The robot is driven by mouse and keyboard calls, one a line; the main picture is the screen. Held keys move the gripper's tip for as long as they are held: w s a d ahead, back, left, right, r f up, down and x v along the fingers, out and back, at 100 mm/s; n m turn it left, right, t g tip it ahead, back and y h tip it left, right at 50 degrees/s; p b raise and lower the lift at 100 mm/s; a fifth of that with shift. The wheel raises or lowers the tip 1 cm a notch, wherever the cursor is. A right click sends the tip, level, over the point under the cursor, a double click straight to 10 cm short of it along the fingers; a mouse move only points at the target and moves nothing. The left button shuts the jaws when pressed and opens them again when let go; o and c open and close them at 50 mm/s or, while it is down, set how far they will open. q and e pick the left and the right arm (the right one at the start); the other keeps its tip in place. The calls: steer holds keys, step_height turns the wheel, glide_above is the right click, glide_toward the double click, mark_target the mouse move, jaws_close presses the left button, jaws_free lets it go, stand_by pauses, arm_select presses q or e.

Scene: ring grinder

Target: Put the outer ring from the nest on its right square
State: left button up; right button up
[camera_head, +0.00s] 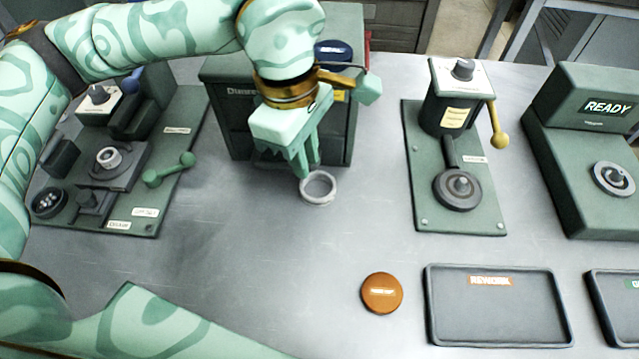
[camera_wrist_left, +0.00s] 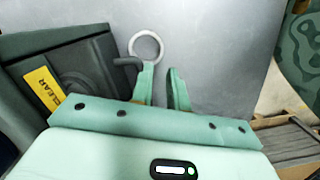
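A pale grey ring (camera_head: 319,187) shows just at the fingertips of my left gripper (camera_head: 305,172), in front of the dark green cabinet (camera_head: 225,125). The ring (camera_wrist_left: 146,47) also shows in the left wrist view, just past the tip of the left-hand finger. The fingers of my left gripper (camera_wrist_left: 161,72) are apart, with bare grey surface between them. I cannot tell whether the ring touches a finger. The left fixture (camera_head: 108,157) has a small light ring-shaped part at its centre; I cannot tell whether it is the nest. My right gripper is out of view. No square is clearly recognisable.
A yellow-handled press (camera_head: 457,110) and a READY gauge (camera_head: 580,140) stand at the right. A REWORK tray (camera_head: 497,338) and an orange disc (camera_head: 381,293) lie in front. The middle of the metal table (camera_head: 240,270) is clear. The cabinet (camera_wrist_left: 105,50) is close beside my left fingers.

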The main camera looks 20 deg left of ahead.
mark_target(310, 198)
arm_select(q)
steer(key=f, duration=0.3)
steer(key=shift+d+f+b, duration=0.2)
steer(key=shift+f+b, duration=0.05)
steer(key=shift+b, duration=0.05)
steer(key=f+b, duration=0.2)
steer(key=f, duration=0.3)
steer(key=shift+s+f, duration=0.1)
steer(key=shift+s, duration=0.1)
steer(key=shift+d, duration=0.1)
jaws_close()
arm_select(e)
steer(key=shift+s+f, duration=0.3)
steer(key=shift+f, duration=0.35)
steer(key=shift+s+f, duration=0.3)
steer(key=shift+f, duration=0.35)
